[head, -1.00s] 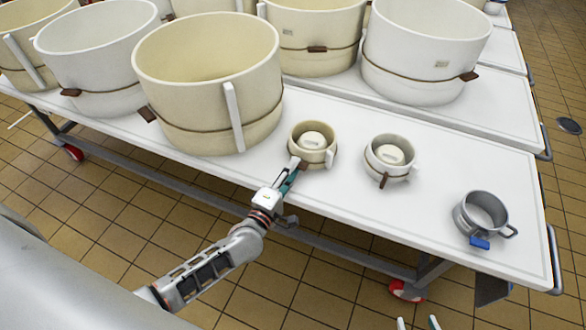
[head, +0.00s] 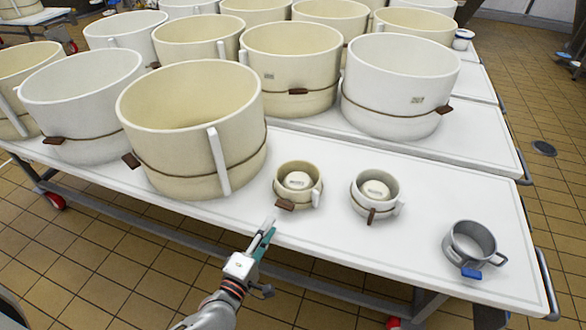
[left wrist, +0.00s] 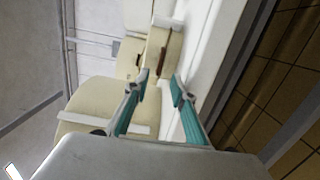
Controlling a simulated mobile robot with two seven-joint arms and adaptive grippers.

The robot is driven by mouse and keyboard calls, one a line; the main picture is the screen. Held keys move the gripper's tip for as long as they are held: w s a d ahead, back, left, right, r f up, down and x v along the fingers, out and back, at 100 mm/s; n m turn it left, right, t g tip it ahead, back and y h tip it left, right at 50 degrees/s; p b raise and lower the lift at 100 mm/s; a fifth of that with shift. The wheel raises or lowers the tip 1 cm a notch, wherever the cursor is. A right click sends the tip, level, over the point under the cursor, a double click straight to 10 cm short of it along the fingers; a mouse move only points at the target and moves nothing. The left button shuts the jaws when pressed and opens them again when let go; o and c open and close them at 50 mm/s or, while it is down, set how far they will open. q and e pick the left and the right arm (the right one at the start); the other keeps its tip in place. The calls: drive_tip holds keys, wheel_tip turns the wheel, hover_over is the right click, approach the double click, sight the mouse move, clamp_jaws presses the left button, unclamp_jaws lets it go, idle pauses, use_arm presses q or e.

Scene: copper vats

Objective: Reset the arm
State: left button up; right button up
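My left gripper (head: 264,237) is at the near edge of the white table (head: 340,235), empty, its fingers pointing toward the small cream mould (head: 303,199) but apart from it. In the left wrist view its two teal-backed fingertips (left wrist: 159,78) stand apart with nothing between them. The small cream mould, with a brown tag, shows beyond the fingertips in that view (left wrist: 152,54). It stands upright on the table with a lidded white disc inside. My right gripper is not in view.
A small white mould (head: 363,202) and a grey metal cup (head: 462,257) with a blue tag stand to the right. Large cream (head: 175,165) and white vats (head: 390,100) fill the table's left and back. Bare tabletop lies between the small vessels.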

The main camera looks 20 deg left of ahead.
use_arm(q)
drive_tip(key=s+d+r+m+g+h+p, duration=0.25)
drive_tip(key=s+d+r+m+p, duration=0.3)
drive_tip(key=s+m, duration=0.4)
drive_tip(key=s+a+f+m+g+y+p, duration=0.1)
drive_tip(key=s+a+m+g+p, duration=0.1)
drive_tip(key=s+m, duration=0.4)
drive_tip(key=s+a+f+m+g+y+p, duration=0.1)
drive_tip(key=s+a+m+g+p, duration=0.1)
drive_tip(key=s, duration=0.6)
drive_tip(key=m+g+p, duration=0.1)
drive_tip(key=m+p, duration=0.1)
drive_tip(key=m, duration=0.1)
drive_tip(key=shift+s+a+f+m, duration=0.15)
drive_tip(key=shift+s+f+m, duration=0.15)
drive_tip(key=shift+f+m, duration=0.05)
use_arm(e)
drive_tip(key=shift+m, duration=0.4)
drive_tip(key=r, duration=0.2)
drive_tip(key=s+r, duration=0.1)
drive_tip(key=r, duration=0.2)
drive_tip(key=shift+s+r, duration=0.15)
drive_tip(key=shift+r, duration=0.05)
